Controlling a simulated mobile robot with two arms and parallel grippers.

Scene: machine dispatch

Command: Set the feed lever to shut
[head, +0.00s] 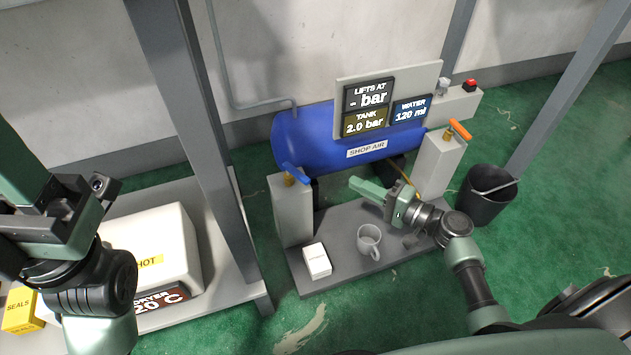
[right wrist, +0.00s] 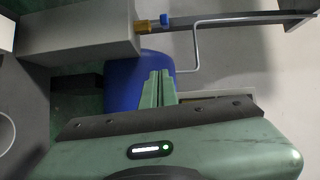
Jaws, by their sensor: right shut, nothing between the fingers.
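Two valve levers show in the head view, and I read no feed label on either. A blue lever (head: 296,174) sits on a brass stem atop the left grey post (head: 291,212). An orange lever (head: 460,130) sits on the right grey post (head: 440,165). My right gripper (head: 357,185) is shut and empty, in front of the blue tank, its fingers pointing left towards the blue lever and apart from it. In the right wrist view the shut fingers (right wrist: 159,78) show below the blue lever (right wrist: 165,20). My left gripper (head: 50,225) is at the far left; its fingertips are unclear.
The blue tank (head: 300,140) carries a display panel (head: 430,80) reading tank 2.0 bar. A grey upright (head: 200,110) stands left. A black bin (head: 484,207) stands right.

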